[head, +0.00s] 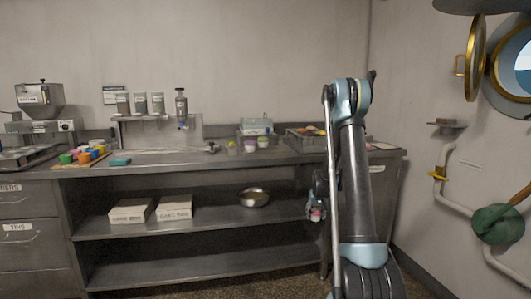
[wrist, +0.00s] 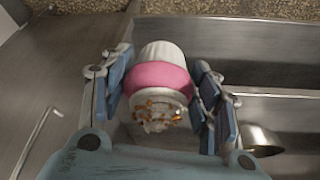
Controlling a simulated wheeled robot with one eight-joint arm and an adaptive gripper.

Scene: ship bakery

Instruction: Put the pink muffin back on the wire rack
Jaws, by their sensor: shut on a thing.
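The pink muffin (wrist: 160,78) shows in the wrist view, with a white pleated wrapper, a pink band and a pale end dotted with orange bits. My gripper (wrist: 160,95) is shut on it, one blue-padded finger on each side. In the head view my gripper (head: 316,205) hangs low in front of the counter's right part, below the worktop, and the muffin shows small and pink at its lower end (head: 317,215). A dark, shallow rack or tray (head: 304,144) with several coloured items stands on the worktop's right part, partly behind my arm. I cannot tell if it is the wire rack.
The steel worktop (head: 180,158) runs along the wall. A clear bin (head: 258,145) with cups stands left of the dark tray. Coloured cups on a board (head: 80,161) stand far left. A metal bowl (head: 254,197) and two boxes (head: 132,211) sit on the shelf below.

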